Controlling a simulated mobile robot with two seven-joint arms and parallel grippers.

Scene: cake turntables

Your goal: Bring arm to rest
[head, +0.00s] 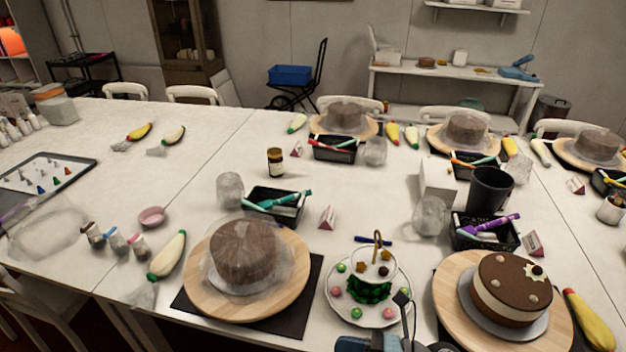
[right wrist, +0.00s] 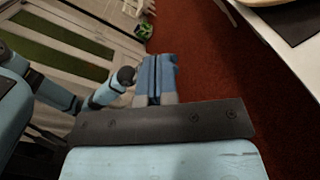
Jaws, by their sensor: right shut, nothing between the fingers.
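My right gripper (right wrist: 154,80) shows in the right wrist view, its blue fingers closed together and empty. It is clear of the table, above the red-brown floor (right wrist: 215,60). In the head view, blue and dark parts of my right arm (head: 368,344) show at the bottom edge, in front of the cake stand. My left gripper does not show in the head view.
The white table (head: 210,135) carries a wrapped cake (head: 245,252) on a wooden turntable, a tiered stand (head: 335,300) with sweets, and a decorated cake (head: 508,290) at right. Pen baskets (head: 275,204) and a dark cup (head: 490,190) stand behind. The table edge (right wrist: 270,45) is at upper right in the wrist view.

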